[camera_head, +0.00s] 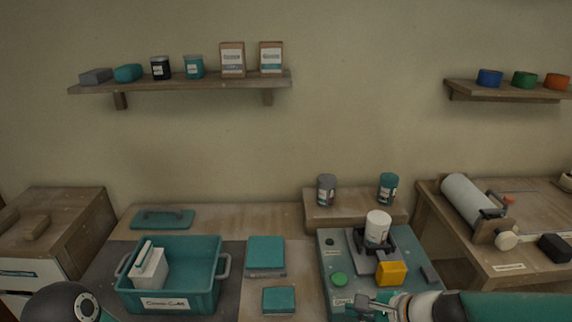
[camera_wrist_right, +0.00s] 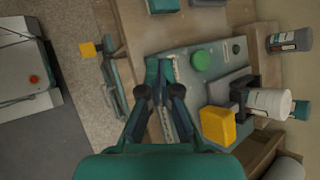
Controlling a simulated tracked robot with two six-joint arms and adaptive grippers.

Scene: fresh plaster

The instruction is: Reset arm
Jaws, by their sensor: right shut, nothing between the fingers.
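My right gripper (camera_head: 362,304) is at the bottom of the head view, at the front edge of the teal machine base (camera_head: 330,262). In the right wrist view its fingers (camera_wrist_right: 160,72) are together with nothing between them. The arm reaches in from the lower right. A green button (camera_head: 339,279) is on the base just beyond the gripper; it also shows in the wrist view (camera_wrist_right: 201,60). A yellow block (camera_head: 391,273) and a white jar (camera_head: 377,227) in a dark holder stand farther back on the base. My left gripper is out of view; a dark arm joint of mine shows at lower left.
A teal crate (camera_head: 207,291) holding a white item stands on the left of the bench. Two teal blocks, one behind (camera_head: 265,252) and one in front (camera_head: 278,300), lie between crate and machine. Two jars stand on a riser (camera_head: 345,213) behind. A roller (camera_head: 466,198) is on the right table.

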